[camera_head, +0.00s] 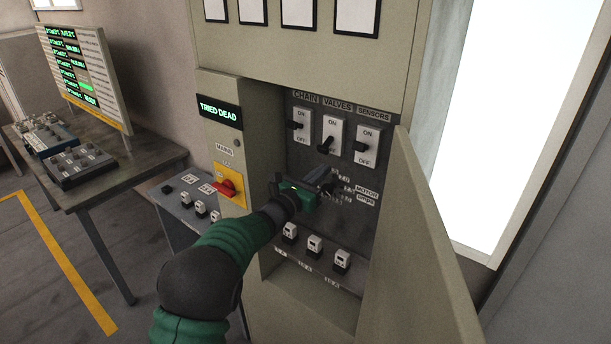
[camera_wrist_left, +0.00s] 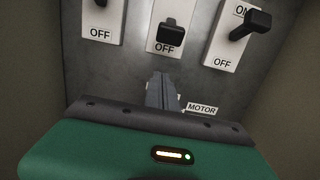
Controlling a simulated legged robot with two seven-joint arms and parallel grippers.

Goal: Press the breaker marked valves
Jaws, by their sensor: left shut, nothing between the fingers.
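The breaker marked valves (camera_head: 333,126) is the middle of three white ON/OFF plates on the dark panel inside the open cabinet. Its black lever sits lower than those beside it, over the OFF end. In the left wrist view the middle breaker (camera_wrist_left: 172,14) is straight beyond my fingertips, its lever just above OFF. My left gripper (camera_head: 328,183) is shut and empty, below the valves breaker and in front of the panel. In the left wrist view its fingers (camera_wrist_left: 163,90) show below that breaker, apart from its lever. My right gripper is not in view.
The chain breaker (camera_head: 302,115) is to the left and the sensors breaker (camera_head: 368,135) to the right. Small breakers (camera_head: 314,244) sit below my gripper. The open cabinet door (camera_head: 420,230) stands at right. A red mains switch (camera_head: 226,187) and a "TRIED DEAD" display (camera_head: 219,111) are at left.

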